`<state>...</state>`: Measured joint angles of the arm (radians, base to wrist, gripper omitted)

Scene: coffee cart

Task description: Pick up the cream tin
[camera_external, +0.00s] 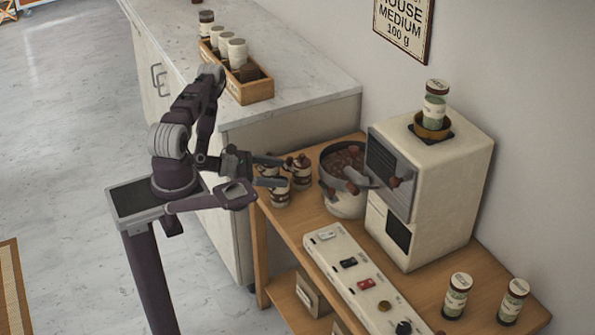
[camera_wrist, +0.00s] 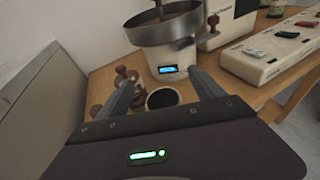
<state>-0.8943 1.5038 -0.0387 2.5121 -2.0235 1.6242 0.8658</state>
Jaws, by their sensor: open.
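Cream-coloured tins (camera_external: 237,52) stand in a row in a wooden crate (camera_external: 254,92) on the back counter; which one the task means I cannot tell. My gripper (camera_external: 281,171) is open and empty, well away from the crate, over the left end of the wooden table. Several small brown-and-cream containers (camera_external: 279,195) stand around and below its fingers. In the wrist view my open fingers (camera_wrist: 161,80) point towards a round dark-topped container with a pale rim (camera_wrist: 163,98). Brown knobbed tops (camera_wrist: 121,76) show beside the left finger, which partly hides them.
A grinder-like pot (camera_external: 344,203) with brown contents stands close right of my gripper. Beyond it are a large white machine (camera_external: 452,190) and a switch panel (camera_external: 360,285). Green-labelled jars (camera_external: 457,295) stand at the table's right end. A dark-topped tin (camera_external: 206,22) is behind the crate.

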